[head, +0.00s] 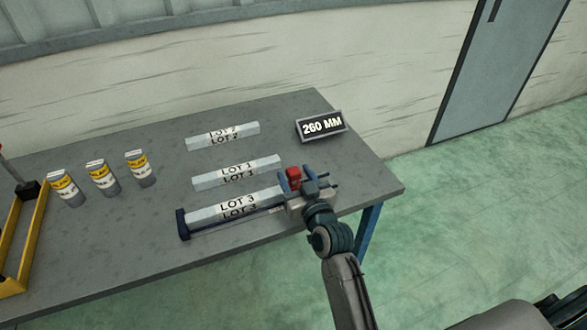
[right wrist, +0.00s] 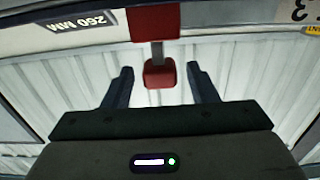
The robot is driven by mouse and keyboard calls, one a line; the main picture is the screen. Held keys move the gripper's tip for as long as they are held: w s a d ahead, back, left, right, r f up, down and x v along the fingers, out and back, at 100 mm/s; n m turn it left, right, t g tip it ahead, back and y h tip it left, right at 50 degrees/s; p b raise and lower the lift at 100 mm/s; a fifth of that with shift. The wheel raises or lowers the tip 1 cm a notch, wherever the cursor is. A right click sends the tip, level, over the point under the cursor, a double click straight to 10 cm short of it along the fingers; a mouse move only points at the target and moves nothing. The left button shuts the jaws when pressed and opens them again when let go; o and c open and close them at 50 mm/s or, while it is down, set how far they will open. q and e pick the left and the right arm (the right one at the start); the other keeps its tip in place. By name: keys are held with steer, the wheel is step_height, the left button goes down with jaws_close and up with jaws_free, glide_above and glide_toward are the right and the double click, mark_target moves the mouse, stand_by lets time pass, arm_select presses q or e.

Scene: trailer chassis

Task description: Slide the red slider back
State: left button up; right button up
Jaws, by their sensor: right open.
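The red slider (head: 294,176) shows in the head view at the right end of a dark rail (head: 183,226) near the table's front edge. In the right wrist view its red knob (right wrist: 159,73) stands on a short grey stem under a red block (right wrist: 153,22). My right gripper (head: 299,181) is at the slider. Its two dark fingers are open, one on each side of the knob, with a visible gap on both sides. The white LOT 3 bar (head: 236,203) lies along the rail. My left gripper is not in view.
Bars LOT 1 (head: 237,172) and LOT 2 (head: 222,136) lie farther back. A 260 MM sign (head: 321,126) stands at the back right. Several yellow-labelled cans (head: 102,179) and a yellow crate (head: 36,236) are at the left. The grey table (head: 375,180) is bare at the right.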

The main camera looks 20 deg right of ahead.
steer(key=shift+w, duration=0.85)
jaws_close()
steer(key=shift+d+p, duration=0.3)
steer(key=shift+d, duration=0.15)
steer(key=d, duration=0.2)
steer(key=d+p, duration=0.1)
steer(key=d, duration=0.4)
steer(key=shift+w+p, duration=0.35)
